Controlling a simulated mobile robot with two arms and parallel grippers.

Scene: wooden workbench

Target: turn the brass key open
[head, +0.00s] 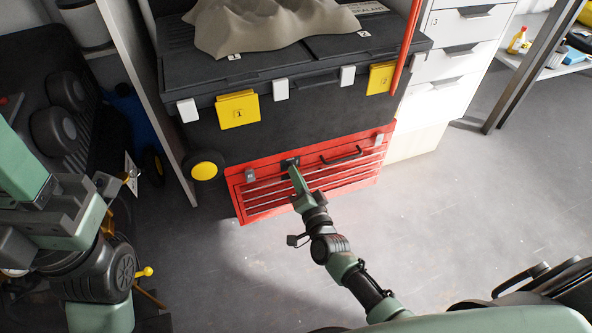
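A red metal toolbox (345,183) with pale horizontal drawer edges stands low, under the front of a big black chest. My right gripper (292,170) is at the upper front of the toolbox, by a small dark fitting (289,162) left of the toolbox's black handle (342,155). I cannot make out a brass key; the gripper may hide it. The fingers are seen from behind, so I cannot tell whether they are open, shut or touching anything. Links of my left arm fill the left edge; its gripper does not show.
The black chest (310,115) has white latches, yellow tags (238,109) and a yellow-hubbed wheel (205,166). A grey rock-like form (270,22) lies on top. A red bar (407,45) leans at its right corner. White drawers (460,50) stand right. The grey floor (470,200) is clear.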

